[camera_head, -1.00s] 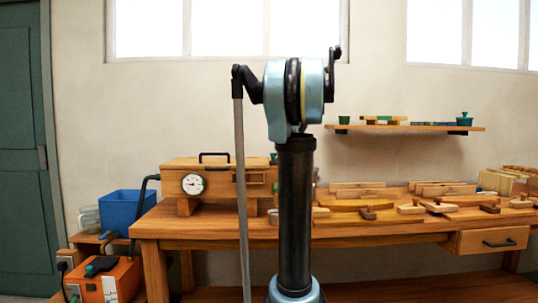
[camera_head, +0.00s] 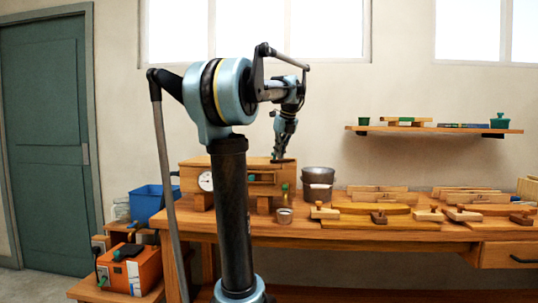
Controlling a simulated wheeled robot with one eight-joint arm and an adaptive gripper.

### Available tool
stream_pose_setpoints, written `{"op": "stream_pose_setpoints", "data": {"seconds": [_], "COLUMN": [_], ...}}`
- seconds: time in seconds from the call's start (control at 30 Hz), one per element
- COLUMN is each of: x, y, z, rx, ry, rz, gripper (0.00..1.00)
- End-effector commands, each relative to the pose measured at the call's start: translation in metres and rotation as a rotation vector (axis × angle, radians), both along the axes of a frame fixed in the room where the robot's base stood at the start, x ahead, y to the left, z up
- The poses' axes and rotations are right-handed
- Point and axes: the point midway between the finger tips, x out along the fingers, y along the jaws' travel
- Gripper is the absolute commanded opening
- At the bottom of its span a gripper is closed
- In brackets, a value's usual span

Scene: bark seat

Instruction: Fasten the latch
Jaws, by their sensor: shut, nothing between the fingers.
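The wooden box (camera_head: 226,173) with a round dial gauge (camera_head: 206,181) sits at the left end of the workbench. Dark metal fittings (camera_head: 262,178), which may be the latch, show on its front near the right end. They are too small to tell whether they are fastened. My gripper (camera_head: 284,159) points down at the top right edge of the box. It is shut and holds nothing. I cannot tell if it touches the lid. My own arm column hides part of the box front.
Dark pots (camera_head: 318,177) stand right of the box, with a small metal cup (camera_head: 284,215) in front. Wooden forms and clamps (camera_head: 375,208) cover the workbench (camera_head: 300,237) further right. A blue bin (camera_head: 146,203) and an orange unit (camera_head: 130,268) stand left. A shelf (camera_head: 440,129) hangs above.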

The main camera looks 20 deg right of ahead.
Motion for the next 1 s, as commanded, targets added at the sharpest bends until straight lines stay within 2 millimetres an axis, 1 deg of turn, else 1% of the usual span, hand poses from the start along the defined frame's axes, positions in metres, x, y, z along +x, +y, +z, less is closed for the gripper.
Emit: {"op": "stream_pose_setpoints", "data": {"seconds": [0.1, 0.4, 0.6, 1.0], "x": [0.005, 0.026, 0.036, 0.044], "y": [-0.004, 0.001, 0.001, 0.001], "z": [0.000, 0.000, 0.000, 0.000], "rx": [0.000, -0.001, -0.001, -0.001], "ry": [0.001, 0.001, 0.001, 0.000], "rz": [-0.010, -0.012, -0.014, -0.014], "gripper": [0.00, 0.00, 0.00, 0.00]}}
